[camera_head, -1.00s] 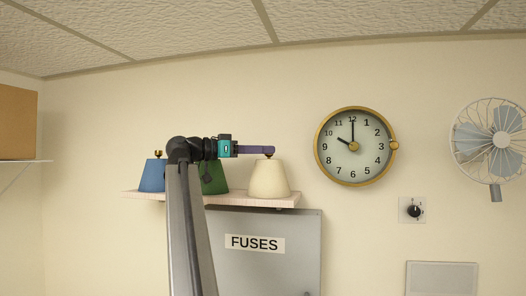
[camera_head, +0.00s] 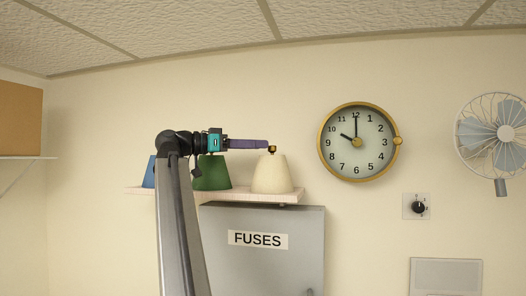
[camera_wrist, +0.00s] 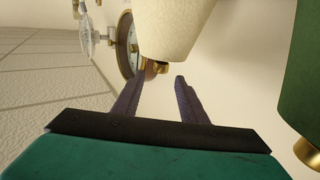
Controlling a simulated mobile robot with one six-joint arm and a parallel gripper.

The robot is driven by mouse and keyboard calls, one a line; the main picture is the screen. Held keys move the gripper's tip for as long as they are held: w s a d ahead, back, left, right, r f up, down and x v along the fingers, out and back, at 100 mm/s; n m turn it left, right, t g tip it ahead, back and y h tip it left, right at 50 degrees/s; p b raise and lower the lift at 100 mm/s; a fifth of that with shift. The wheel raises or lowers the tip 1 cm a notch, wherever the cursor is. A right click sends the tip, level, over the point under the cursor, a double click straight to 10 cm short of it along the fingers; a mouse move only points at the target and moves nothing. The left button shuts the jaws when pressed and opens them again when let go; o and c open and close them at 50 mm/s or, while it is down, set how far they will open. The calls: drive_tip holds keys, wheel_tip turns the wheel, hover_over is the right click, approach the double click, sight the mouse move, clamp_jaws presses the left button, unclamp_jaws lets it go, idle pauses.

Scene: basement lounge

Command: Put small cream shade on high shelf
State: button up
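The small cream shade (camera_head: 272,175) stands upright at the right end of the pale wooden shelf (camera_head: 240,197), with a small brass knob (camera_head: 272,149) on top. My gripper (camera_head: 267,146) reaches in from the left at the height of the knob, its tips just beside it. In the wrist view the cream shade (camera_wrist: 172,25) is at the top, its knob (camera_wrist: 157,67) just beyond the gap between my two fingers (camera_wrist: 160,78). The fingers are apart, with nothing between them.
A green shade (camera_head: 211,174) and a blue shade (camera_head: 149,173), partly hidden by my arm, share the shelf. A grey fuse cabinet (camera_head: 270,268) is below. A wall clock (camera_head: 357,142) and fan (camera_head: 495,133) are to the right. Another shelf (camera_head: 25,157) holds a brown box (camera_head: 20,118).

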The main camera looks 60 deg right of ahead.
drive_tip(key=b+v, duration=0.3)
drive_tip(key=v, duration=0.5)
drive_tip(key=shift+a+f, duration=0.1)
idle(0.8)
